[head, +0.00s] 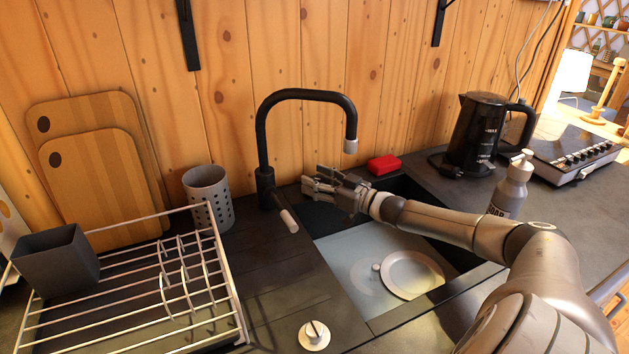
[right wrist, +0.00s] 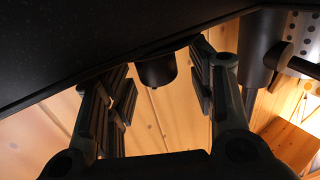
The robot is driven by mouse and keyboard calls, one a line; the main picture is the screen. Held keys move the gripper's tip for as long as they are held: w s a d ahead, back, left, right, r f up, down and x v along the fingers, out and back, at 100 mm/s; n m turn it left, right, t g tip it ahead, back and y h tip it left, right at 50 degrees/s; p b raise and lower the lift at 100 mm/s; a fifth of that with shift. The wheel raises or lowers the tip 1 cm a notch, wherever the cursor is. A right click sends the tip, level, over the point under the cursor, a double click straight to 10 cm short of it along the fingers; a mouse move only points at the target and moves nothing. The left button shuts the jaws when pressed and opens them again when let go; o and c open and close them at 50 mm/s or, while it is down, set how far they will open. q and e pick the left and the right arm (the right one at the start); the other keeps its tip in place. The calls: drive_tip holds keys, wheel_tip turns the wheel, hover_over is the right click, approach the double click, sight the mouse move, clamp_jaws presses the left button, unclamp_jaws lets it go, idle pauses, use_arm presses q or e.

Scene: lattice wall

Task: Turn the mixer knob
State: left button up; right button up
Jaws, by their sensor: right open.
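The black mixer tap (head: 264,160) stands behind the sink, with an arched spout. Its side handle (head: 288,218), with a pale tip, slants down toward the front. My right gripper (head: 312,187) is open, to the right of the tap body and apart from the handle. The right wrist view looks upside down. There, a short dark cylinder (right wrist: 156,70) shows between the open fingers (right wrist: 160,75), with no clear contact; I cannot tell what it is. The tap body (right wrist: 262,48) is outside the fingers at the right. My left gripper is not in view.
The sink (head: 345,262) holds a white plate (head: 412,273). A red block (head: 384,164), a soap bottle (head: 511,188) and a black kettle (head: 474,133) stand right. A perforated holder (head: 208,200) and a dish rack (head: 236,288) are left. A round knob (head: 314,335) is in front.

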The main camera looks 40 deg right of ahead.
drive_tip(key=shift+w, duration=0.45)
drive_tip(key=shift+a, duration=0.1)
drive_tip(key=c, duration=1.1)
